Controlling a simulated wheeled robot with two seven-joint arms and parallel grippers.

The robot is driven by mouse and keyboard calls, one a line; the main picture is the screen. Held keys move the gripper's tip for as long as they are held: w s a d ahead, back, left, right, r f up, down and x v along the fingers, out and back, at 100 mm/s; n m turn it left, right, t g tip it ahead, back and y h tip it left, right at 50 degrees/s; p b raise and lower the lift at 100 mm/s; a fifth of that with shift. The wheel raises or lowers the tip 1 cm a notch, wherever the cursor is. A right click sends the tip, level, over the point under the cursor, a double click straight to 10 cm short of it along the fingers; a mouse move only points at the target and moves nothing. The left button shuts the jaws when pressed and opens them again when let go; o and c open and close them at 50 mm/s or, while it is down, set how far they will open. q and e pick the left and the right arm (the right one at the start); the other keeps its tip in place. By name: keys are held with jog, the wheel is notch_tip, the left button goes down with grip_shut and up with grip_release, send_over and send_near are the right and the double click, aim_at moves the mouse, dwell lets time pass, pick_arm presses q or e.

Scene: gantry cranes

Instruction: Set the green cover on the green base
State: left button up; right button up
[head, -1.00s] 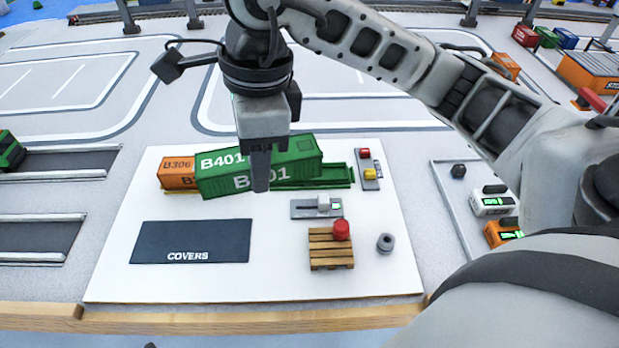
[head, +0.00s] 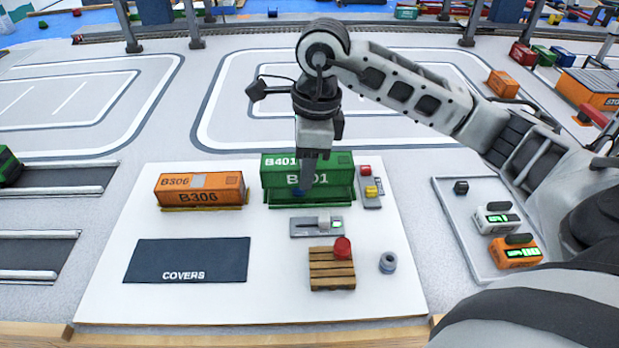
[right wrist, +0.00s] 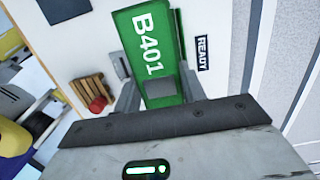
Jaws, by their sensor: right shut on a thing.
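The green cover (head: 275,177), marked B401, is in my right gripper (head: 307,186). It also shows between the two fingers in the right wrist view (right wrist: 148,45). The green base (head: 335,204) is directly under the cover in the head view, with its front edge showing below it. The cover is lined up lengthwise with the base. I cannot tell whether it touches the base or hangs slightly above. A strip of green shows beside the cover in the right wrist view. My left gripper is not in view.
An orange container (head: 225,188), marked B306, stands to the left. A grey slider fixture (head: 300,227), a pallet (head: 330,272) with a red knob (head: 342,247), and a red-and-yellow switch block (head: 371,190) are close by. The dark COVERS mat (head: 160,258) is empty.

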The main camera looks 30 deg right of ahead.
aim_at(307, 193)
jog(key=shift+w+d+f, duration=0.2)
jog(key=shift+d+f, duration=0.1)
jog(key=shift+f, duration=0.15)
jog(key=shift+w+d+f, duration=0.1)
jog(key=shift+d+f, duration=0.05)
jog(key=shift+f, duration=0.75)
jog(key=shift+d+f, duration=0.1)
jog(key=shift+f, duration=0.8)
jog(key=shift+f, duration=0.1)
jog(key=o, duration=1)
jog(key=shift+c, duration=0.2)
jog(key=r, duration=0.7)
jog(key=d+r, duration=0.1)
jog(key=r, duration=0.3)
jog(key=shift+s+r+p, duration=0.3)
jog(key=shift+r+p, duration=0.05)
jog(key=shift+p, duration=0.05)
jog(key=shift+s+d+r, duration=0.1)
jog(key=shift+r, duration=0.15)
